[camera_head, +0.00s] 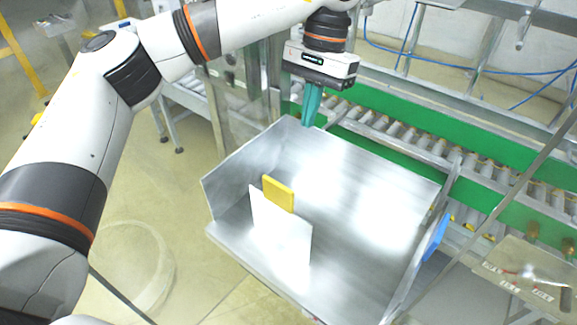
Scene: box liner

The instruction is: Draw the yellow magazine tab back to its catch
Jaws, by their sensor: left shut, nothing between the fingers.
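The yellow magazine tab (278,194) stands at the top of a white upright plate (281,234) inside the metal tray of the magazine (237,262). The tab is toward the tray's left side. My left gripper (309,118) has teal fingers pointing down, shut and empty. It is at the tray's far edge, behind and a little right of the tab, apart from it. Whether the fingertips touch the tray's rim I cannot tell. The catch cannot be made out. My right gripper is not in view.
A roller conveyor (401,134) with green side rails runs behind the tray. A blue part (436,238) sits on the tray's right wall. A grey panel (530,278) is at the lower right. The tray's middle and right are bare.

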